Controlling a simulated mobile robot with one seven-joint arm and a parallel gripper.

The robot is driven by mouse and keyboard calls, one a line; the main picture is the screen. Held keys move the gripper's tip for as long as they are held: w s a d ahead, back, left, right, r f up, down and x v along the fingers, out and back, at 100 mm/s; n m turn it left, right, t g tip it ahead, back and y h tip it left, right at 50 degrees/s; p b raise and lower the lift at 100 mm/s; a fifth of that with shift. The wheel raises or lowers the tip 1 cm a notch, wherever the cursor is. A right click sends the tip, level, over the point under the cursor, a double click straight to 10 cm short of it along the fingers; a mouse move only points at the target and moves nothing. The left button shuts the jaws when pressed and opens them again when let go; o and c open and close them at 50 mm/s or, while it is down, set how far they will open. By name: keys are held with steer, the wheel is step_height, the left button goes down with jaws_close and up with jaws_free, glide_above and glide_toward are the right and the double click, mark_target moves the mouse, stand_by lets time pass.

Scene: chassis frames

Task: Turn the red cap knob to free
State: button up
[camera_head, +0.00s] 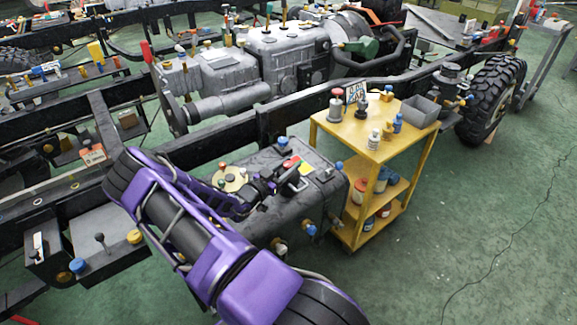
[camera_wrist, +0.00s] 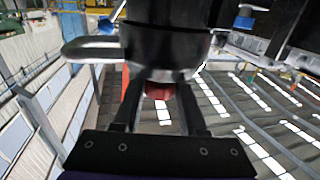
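In the head view, a red cap (camera_head: 291,162) shows on top of the dark grey tank, beside the black end of my arm. My gripper (camera_head: 269,184) is low over the tank top, small and partly merged with dark parts there. In the wrist view, my two black fingers (camera_wrist: 160,101) stand apart. A dark red piece (camera_wrist: 159,91) shows between their tips, under a large black cylinder (camera_wrist: 165,45). Narrow gaps seem to show beside the red piece; contact is hard to judge. I cannot tell whether this piece is the red cap seen from the head.
The dark grey tank (camera_head: 325,190) also bears a tan disc (camera_head: 230,179) with small knobs and a blue cap (camera_head: 282,142). A yellow cart (camera_head: 352,140) with bottles and a grey bin stands close at right. Black frame rails run behind. Green floor is free at right.

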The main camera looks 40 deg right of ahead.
jaws_close()
